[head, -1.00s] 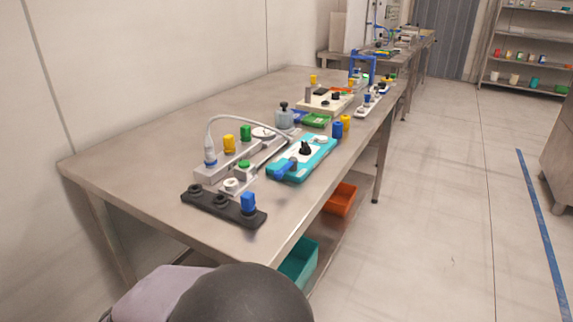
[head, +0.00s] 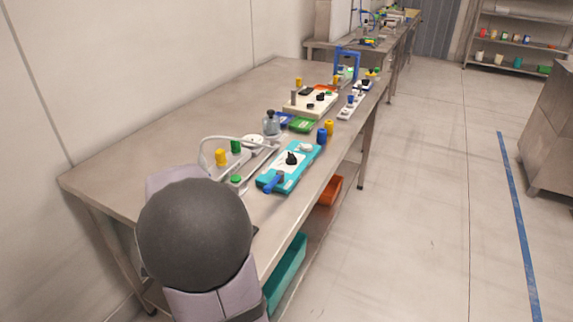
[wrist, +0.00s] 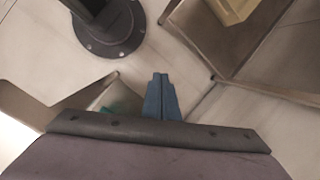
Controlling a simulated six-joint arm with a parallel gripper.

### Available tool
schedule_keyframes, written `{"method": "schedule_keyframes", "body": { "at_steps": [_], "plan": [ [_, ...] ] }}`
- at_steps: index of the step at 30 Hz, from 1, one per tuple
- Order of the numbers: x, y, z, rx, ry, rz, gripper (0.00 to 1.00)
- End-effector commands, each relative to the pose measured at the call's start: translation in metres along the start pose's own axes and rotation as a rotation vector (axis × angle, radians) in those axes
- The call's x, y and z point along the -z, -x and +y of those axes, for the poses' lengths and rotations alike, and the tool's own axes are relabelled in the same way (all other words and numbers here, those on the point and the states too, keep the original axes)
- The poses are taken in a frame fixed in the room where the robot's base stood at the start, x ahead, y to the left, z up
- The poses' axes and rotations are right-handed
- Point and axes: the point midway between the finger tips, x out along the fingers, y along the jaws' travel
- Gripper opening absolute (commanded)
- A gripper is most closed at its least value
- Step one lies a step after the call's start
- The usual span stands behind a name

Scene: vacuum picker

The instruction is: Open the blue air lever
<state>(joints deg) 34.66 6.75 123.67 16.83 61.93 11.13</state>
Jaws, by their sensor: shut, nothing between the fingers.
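The blue air lever (head: 273,183) sits at the near end of a teal panel (head: 300,165) on the workbench in the head view. The panel also carries a black knob and a white round part. My gripper (wrist: 162,82) shows in the wrist view with its blue fingers together and nothing between them. It points toward the floor, away from the panel. In the head view my arm covers the near left part of the bench, and my gripper is not visible there.
The steel bench (head: 130,165) has free room at its back left. A green tray (head: 301,125), a blue cylinder (head: 321,136) and a yellow cylinder (head: 329,127) stand beyond the panel. A teal bin (head: 286,272) and an orange bin (head: 330,190) sit below the bench top.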

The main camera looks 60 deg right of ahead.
Motion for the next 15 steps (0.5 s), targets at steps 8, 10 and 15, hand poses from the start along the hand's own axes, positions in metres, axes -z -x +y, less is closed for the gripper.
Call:
{"method": "schedule_keyframes", "body": {
  "at_steps": [8, 10, 15],
  "plan": [
    [0.033, 0.11, 0.018, 0.203, -0.384, -0.073, 0.0],
    [0.04, 0.133, 0.026, 0.255, -0.465, -0.089, 0.0],
    [0.057, 0.197, 0.052, 0.394, -0.665, -0.126, 0.0]
  ]
}}
